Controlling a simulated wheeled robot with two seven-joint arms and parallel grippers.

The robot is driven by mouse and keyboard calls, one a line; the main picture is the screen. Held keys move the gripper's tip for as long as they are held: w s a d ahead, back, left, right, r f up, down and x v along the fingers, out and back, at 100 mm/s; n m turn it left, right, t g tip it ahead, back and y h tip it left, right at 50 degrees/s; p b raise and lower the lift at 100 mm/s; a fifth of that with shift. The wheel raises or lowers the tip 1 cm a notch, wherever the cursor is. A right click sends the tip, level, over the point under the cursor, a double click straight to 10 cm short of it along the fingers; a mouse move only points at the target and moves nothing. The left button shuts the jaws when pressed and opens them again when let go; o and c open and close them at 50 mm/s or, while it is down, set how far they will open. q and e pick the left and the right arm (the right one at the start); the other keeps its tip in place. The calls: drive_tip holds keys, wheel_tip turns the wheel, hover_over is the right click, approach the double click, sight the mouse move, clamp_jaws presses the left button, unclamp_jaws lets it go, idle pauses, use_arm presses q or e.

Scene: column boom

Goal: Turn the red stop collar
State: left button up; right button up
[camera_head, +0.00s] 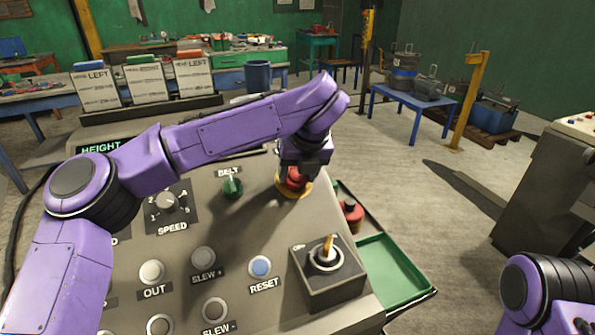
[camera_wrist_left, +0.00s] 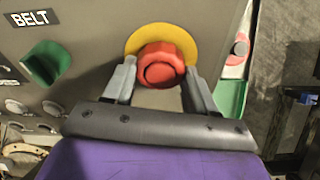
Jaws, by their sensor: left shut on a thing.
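The red stop collar (camera_head: 295,179) sits on a yellow ring on the sloped control panel, right of the green BELT knob. In the left wrist view the red collar (camera_wrist_left: 161,66) shows a round front face against the yellow disc (camera_wrist_left: 188,36). My left gripper (camera_head: 300,172) reaches down over it from above in the head view. In the left wrist view its two fingers (camera_wrist_left: 160,85) stand on either side of the collar, shut on it. The fingers hide part of the collar's sides. My right gripper is not in view; only part of my right arm shows at lower right.
The green BELT knob (camera_head: 232,187) is close left of the collar. The SPEED dial (camera_head: 167,203), the blue RESET button (camera_head: 260,266) and a toggle lever box (camera_head: 328,272) are on the same panel. A green tray (camera_head: 390,270) with a red-topped item (camera_head: 350,213) lies to the right.

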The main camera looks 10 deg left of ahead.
use_arm(q)
drive_tip(key=shift+r+m+p, duration=0.2)
drive_tip(key=shift+m+p, duration=0.8)
drive_tip(key=shift+p, duration=0.05)
drive_tip(key=m+y+p, duration=0.1)
drive_tip(key=m+p, duration=0.5)
drive_tip(key=p, duration=0.1)
drive_tip(key=shift+f+m+p, duration=0.2)
drive_tip(key=shift+m+p, duration=0.25)
drive_tip(key=shift+m, duration=0.35)
drive_tip(key=shift+f, duration=0.1)
drive_tip(key=o, duration=0.8)
drive_tip(key=shift+o, duration=1.3)
drive_tip(key=shift+w, duration=0.15)
drive_tip(key=shift+d, duration=0.1)
